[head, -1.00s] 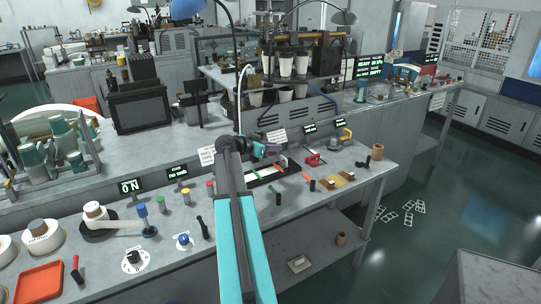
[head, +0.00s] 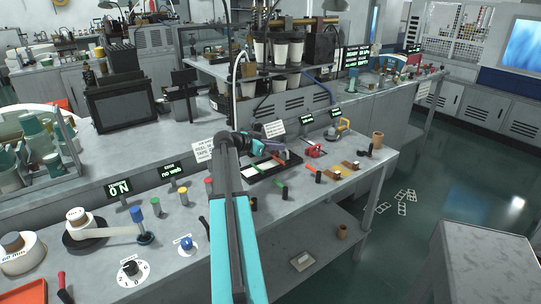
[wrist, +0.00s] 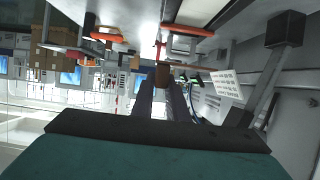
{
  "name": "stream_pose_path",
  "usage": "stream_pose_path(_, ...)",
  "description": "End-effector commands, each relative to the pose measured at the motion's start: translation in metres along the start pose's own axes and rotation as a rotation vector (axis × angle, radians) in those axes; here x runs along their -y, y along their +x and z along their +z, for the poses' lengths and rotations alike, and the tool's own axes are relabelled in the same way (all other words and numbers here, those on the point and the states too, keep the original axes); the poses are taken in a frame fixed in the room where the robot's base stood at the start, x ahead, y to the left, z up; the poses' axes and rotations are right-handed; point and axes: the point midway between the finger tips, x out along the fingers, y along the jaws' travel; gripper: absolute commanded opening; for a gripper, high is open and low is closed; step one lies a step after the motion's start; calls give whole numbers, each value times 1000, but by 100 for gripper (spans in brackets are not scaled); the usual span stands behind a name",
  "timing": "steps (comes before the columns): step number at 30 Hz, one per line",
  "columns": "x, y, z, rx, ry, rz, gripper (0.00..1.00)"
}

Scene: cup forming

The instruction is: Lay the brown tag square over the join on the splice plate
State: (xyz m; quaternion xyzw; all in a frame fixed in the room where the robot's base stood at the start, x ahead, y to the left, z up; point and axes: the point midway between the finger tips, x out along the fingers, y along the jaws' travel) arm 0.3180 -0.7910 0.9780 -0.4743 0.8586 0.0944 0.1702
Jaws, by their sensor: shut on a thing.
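My gripper (head: 282,153) is beyond the end of my turquoise arm, low over the dark splice plate (head: 252,182) on the bench. In the wrist view the two fingers (wrist: 162,88) are shut on a small brown piece (wrist: 163,74), which looks like the brown tag. In the head view the tag is too small or hidden to make out.
A white sign (head: 203,151) stands left of the gripper.

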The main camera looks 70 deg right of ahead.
Motion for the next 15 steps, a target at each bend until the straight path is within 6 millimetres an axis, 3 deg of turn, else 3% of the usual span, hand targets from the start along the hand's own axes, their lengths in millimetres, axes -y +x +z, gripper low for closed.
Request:
stream_pose_path(4,-1,6,13,0,1,1,0)
stream_pose_path(15,-2,9,12,0,2,4,0)
